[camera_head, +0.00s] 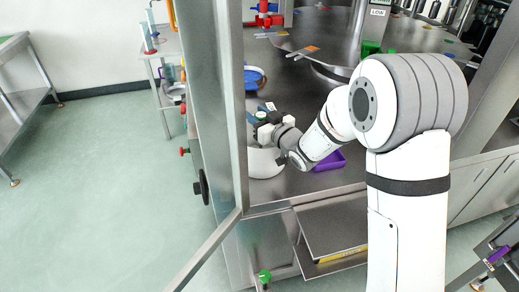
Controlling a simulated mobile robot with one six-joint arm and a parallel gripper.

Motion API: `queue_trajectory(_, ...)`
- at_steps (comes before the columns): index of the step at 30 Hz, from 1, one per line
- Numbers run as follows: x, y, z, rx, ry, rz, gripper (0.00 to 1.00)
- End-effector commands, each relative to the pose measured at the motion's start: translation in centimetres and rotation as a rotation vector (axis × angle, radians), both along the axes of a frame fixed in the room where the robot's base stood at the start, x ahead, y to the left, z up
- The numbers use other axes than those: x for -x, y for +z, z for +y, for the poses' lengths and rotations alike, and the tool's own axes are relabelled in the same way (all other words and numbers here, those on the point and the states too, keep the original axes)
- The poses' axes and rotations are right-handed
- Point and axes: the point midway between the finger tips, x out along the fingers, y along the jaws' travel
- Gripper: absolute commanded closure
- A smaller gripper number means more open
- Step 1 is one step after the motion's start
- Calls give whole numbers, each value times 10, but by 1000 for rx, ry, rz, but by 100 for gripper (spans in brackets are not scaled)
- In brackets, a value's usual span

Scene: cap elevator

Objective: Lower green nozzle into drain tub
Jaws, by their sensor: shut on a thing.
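My gripper (265,130) is at the end of my white arm, over the left part of the steel worktop. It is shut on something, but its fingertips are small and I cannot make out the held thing. I cannot pick out a green nozzle at the gripper. A round white tub (263,166) stands on the worktop just below my gripper, near the cabinet's front edge. My gripper and wrist overlap its upper part in the picture, so its inside is hidden. I cannot tell how far above the tub the gripper is.
A purple tray (330,160) lies right of the tub, partly behind my arm. A blue round dish (254,78) stands behind. A steel frame post (238,110) rises close on the left. Red fittings (265,10) and a green block (371,48) are further back.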

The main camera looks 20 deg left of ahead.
Motion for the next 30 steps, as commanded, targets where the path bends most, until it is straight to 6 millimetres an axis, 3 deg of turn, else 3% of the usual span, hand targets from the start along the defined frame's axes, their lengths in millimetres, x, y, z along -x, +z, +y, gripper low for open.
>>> queue_trajectory(30, 0, -15, 0, -2, 0, -1, 95)
